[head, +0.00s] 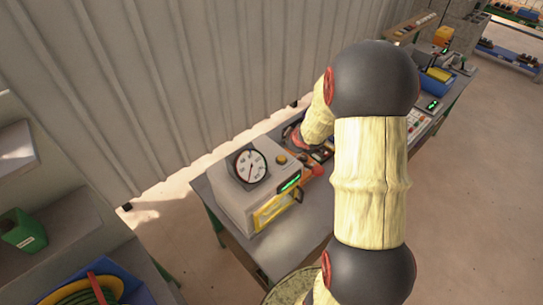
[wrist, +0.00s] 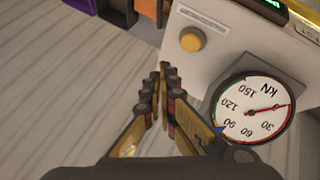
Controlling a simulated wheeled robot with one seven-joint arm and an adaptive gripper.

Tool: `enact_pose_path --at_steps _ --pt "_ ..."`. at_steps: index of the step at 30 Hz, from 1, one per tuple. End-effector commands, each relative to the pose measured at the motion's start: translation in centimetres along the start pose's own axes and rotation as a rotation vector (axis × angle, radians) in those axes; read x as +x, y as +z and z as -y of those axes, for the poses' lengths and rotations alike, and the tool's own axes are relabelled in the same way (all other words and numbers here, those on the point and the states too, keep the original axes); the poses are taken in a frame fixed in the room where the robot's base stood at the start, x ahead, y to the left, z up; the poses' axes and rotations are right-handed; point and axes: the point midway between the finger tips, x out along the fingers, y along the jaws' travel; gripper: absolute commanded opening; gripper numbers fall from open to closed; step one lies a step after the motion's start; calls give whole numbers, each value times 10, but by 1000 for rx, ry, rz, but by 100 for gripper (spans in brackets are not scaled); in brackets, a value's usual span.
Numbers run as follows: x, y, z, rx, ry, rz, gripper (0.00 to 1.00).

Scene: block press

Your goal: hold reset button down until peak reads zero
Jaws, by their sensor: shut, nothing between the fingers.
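The press console (head: 238,212) is a pale grey box on a bench. It carries a round white dial (head: 250,166) and a yellow button (head: 281,160); a green-lit display (head: 290,182) is on its front. In the wrist view the yellow button (wrist: 191,40) sits on the pale panel, standing proud. The dial (wrist: 252,108) is marked in kN, with a red needle toward the right. My gripper (wrist: 159,72) is shut and empty, its fingertips below and left of the button in the picture, apart from it. The button's label strip (wrist: 206,20) is unreadable. The peak reading cannot be read.
The bench (head: 297,232) has bare space in front. My arm hides part of it. A corrugated wall (head: 170,80) stands behind. Other equipment is at upper right.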

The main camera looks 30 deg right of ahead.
Motion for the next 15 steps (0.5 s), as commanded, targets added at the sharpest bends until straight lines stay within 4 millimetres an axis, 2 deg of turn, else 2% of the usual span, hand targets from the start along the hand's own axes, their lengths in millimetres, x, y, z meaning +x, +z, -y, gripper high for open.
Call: enact_pose_path --at_steps 3,6,15 --pt "-1 -21 -3 -42 4 -73 0" --pt "-2 -32 -2 -60 5 -113 0" --pt "-3 -35 -3 -64 8 -126 0"
